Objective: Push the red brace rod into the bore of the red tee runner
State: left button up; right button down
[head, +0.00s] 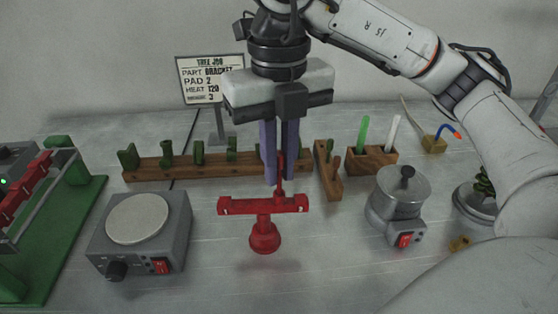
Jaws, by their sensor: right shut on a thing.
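My right gripper (281,181) points straight down over the middle of the table, shut on a thin upright red brace rod (281,190). The rod's upper part is between the fingers. Its lower end meets the crossbar of the red tee runner (236,206), right of the crossbar's middle. I cannot tell how deep the rod sits in the bore. The tee runner is upright, its crossbar level and its stem ending below in a rounded red base (265,240). I cannot tell whether this base touches the table. My left gripper is not in view.
A grey hot plate (138,222) stands left, a lidded metal pot (400,198) right. Behind is a wooden rack (185,172) with green pieces, a small wooden block (328,176), a pen holder (372,158) and a sign (210,80). A green stand (75,215) with red parts is far left.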

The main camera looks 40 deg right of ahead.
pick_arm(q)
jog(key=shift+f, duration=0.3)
pick_arm(e)
jog(key=shift+f, duration=0.3)
jog(key=c, duration=1.7)
grip_release()
